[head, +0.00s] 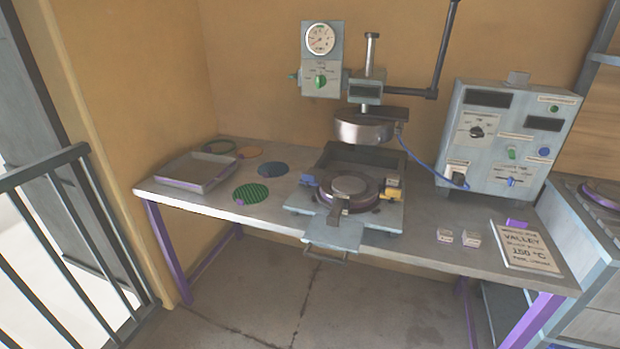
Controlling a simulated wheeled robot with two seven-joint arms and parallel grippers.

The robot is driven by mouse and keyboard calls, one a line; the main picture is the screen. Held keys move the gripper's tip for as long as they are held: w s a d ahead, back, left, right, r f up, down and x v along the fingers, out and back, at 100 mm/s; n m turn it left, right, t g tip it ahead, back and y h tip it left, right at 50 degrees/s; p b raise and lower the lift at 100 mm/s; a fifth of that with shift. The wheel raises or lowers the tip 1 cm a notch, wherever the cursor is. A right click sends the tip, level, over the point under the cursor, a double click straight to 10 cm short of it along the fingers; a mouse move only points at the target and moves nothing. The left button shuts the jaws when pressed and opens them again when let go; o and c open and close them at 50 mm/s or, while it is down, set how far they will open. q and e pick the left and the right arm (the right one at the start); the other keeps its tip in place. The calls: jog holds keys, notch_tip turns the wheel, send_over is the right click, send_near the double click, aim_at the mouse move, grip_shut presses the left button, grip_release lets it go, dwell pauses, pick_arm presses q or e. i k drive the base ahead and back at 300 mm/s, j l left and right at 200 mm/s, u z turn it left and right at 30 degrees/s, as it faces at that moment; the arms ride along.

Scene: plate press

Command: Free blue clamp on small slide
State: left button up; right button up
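The press slide (335,232) is a grey tray-like carriage pulled forward under the press, with a bar handle at its front. A round dark-rimmed mould (349,187) sits on it. A small blue block (307,180), possibly the blue clamp, is at the mould's left side. The parts are too small to tell whether either clamp is fastened. Neither of my grippers is in view.
The round press head (364,128) hangs above the slide's back. A control box (509,137) with a blue cable stands right. A shallow tray (198,172) and several discs lie left. Two small blocks (458,237) and a sign (524,250) lie front right. A railing (75,240) stands far left.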

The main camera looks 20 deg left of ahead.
aim_at(309, 180)
jog(key=i+j, duration=0.2)
jog(key=i, duration=0.4)
jog(key=i+j+u, duration=0.15)
jog(key=i, duration=0.45)
